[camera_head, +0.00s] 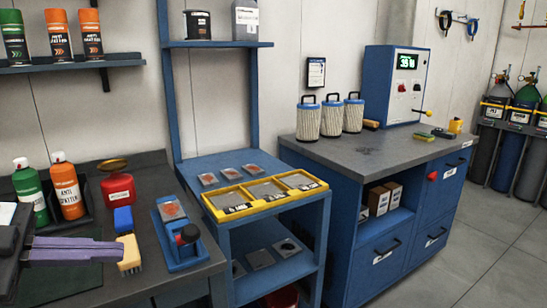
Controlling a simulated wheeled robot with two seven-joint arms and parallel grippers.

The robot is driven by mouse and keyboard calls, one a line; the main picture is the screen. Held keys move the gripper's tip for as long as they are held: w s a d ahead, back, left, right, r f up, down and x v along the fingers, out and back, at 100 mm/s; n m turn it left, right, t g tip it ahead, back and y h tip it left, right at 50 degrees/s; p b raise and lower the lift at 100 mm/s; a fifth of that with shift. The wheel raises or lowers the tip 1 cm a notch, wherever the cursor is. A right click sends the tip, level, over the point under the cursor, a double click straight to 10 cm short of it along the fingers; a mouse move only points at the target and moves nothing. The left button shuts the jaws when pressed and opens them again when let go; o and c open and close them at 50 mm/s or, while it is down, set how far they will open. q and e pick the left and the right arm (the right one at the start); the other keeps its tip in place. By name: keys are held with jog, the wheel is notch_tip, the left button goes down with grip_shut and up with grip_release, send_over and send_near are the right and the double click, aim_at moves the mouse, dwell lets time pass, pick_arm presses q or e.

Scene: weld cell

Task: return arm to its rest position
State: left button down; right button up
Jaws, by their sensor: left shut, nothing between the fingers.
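My left gripper (112,254) comes in from the lower left edge, with purple-grey fingers pointing right. Its fingers are together with nothing held between them. My right gripper is not in view.
Green (29,190) and orange (67,188) spray bottles, a red pot (118,188) and a blue fixture (178,250) stand on the workbench. A yellow tray (266,206) sits on the blue shelf unit to the right. Grey floor (480,240) is clear at far right.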

pick_arm(q)
jog(key=w+a+f+n+t+y, duration=0.1)
jog(key=w+a+f+n+t, duration=0.25)
jog(key=f+n+t, duration=0.35)
jog(key=s+a+f+n+y, duration=0.1)
jog(key=s+f+n+y, duration=0.15)
jog(key=f, duration=0.55)
jog(key=s+a+f+n+t+y, duration=0.1)
jog(key=f+n+y, duration=0.15)
jog(key=f, duration=0.45)
jog(key=s+f+n+y, duration=0.2)
jog(key=f+y, duration=0.2)
jog(key=f, duration=0.4)
jog(key=s+d+f+n+g, duration=0.2)
jog(key=s+d+f+g, duration=0.3)
jog(key=s+d+f, duration=0.9)
jog(key=shift+s+d+f+n+g+y, duration=0.2)
jog(key=shift+d+f+n+g+y, duration=0.15)
jog(key=shift+d+f, duration=0.4)
jog(key=shift+w+f, duration=0.1)
jog(key=shift+w, duration=0.05)
